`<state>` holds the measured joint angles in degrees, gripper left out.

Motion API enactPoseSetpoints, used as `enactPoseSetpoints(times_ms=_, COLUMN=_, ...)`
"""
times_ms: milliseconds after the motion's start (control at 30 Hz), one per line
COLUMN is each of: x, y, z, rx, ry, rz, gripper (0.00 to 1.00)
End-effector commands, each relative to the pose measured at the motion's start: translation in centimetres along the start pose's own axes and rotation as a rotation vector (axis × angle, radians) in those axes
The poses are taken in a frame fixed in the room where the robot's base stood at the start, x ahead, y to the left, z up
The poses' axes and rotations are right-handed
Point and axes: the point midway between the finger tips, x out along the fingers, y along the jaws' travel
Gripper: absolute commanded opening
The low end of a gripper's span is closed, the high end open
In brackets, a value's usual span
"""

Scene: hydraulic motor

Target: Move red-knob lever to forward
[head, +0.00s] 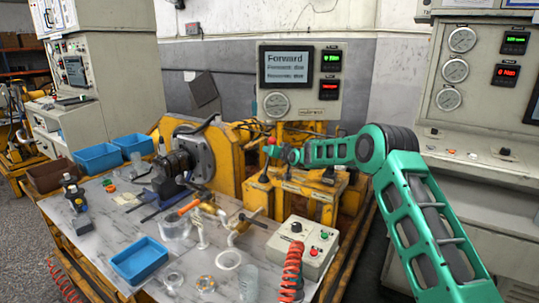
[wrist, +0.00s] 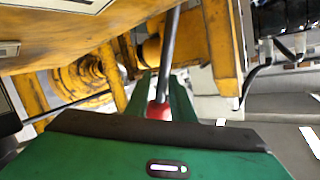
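The red-knob lever shows in the head view as a small red knob (head: 271,141) at the yellow frame behind the bench. In the wrist view its red knob (wrist: 158,110) sits between my green fingers, with the grey rod running up and away from it. My gripper (head: 276,150) reaches in from the right at the knob; in the wrist view its fingers (wrist: 160,100) lie on both sides of the knob and appear to touch it. The knob's lower part is hidden by the gripper body. The display (head: 286,66) above reads "Forward", with smaller lines below.
A control box (head: 301,246) and red coiled hose (head: 291,272) are at the bench's front right. Blue trays (head: 140,261), cups and tools crowd the bench. A gauge cabinet (head: 480,90) stands right.

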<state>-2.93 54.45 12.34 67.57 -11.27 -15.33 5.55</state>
Motion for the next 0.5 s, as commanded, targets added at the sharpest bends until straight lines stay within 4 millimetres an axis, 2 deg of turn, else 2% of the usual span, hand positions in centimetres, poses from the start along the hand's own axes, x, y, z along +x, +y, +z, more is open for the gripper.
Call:
enactPoseSetpoints(times_ms=333, x=-0.1, y=0.0, z=0.0, rx=-0.001, ry=-0.001, rz=0.0, gripper=0.3)
enactPoseSetpoints(times_ms=500, x=-1.2, y=0.0, z=-0.1, rx=-0.002, ry=0.0, rz=0.001, gripper=0.3)
